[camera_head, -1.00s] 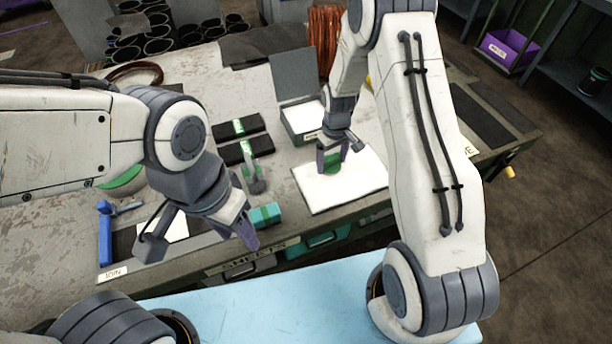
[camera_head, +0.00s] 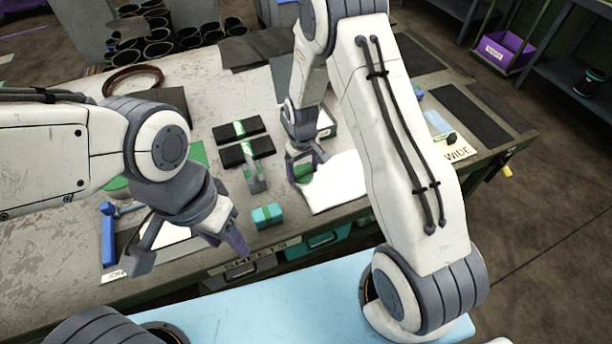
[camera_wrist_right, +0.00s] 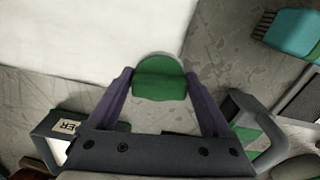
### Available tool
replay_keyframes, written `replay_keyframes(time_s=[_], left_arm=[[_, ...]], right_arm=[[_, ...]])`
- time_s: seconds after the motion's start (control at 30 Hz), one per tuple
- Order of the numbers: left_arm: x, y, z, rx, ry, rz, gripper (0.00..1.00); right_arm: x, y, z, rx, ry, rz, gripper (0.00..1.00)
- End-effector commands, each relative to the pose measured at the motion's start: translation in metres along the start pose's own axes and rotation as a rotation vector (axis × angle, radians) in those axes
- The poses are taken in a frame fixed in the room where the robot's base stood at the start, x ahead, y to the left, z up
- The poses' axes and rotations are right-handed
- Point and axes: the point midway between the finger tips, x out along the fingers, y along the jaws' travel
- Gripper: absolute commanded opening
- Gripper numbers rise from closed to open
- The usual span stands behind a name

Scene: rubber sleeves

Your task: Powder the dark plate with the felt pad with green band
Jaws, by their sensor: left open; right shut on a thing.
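My right gripper (camera_head: 303,172) is shut on the felt pad with green band (camera_wrist_right: 160,80), holding it low by the left edge of a white sheet. In the right wrist view the pad sits between both fingers, over the border of sheet and bare table; I cannot tell whether it touches. Two black slabs with green bands (camera_head: 236,130) (camera_head: 244,151) lie left of it. Several flat dark pieces lie around, such as one at the right (camera_head: 449,112); which is the dark plate I cannot tell. My left gripper (camera_head: 188,252) is open and empty above the table's front.
The white sheet (camera_head: 335,182) lies beside the pad. Behind my right gripper stands an open box, partly labelled in the wrist view (camera_wrist_right: 60,133).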

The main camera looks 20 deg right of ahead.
Motion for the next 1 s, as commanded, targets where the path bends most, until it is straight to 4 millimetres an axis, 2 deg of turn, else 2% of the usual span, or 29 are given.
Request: replay_keyframes(time_s=[0.17,0.27,0.8,1.0], left_arm=[[-0.003,0.0,0.0,0.0,0.0,0.0,0.5],[-0.014,0.001,-0.001,0.0,0.0,0.0,0.5],[-0.052,0.004,-0.003,-0.001,0.0,0.0,0.5],[-0.06,0.004,-0.003,-0.002,0.0,0.0,0.5]], right_arm=[[-0.002,-0.009,0.0,0.008,-0.001,0.0,0.39],[-0.024,-0.008,-0.001,0.009,0.004,0.001,0.39],[-0.071,-0.01,-0.001,0.005,0.001,0.0,0.39],[-0.082,-0.011,-0.001,0.004,0.0,0.0,0.39]])
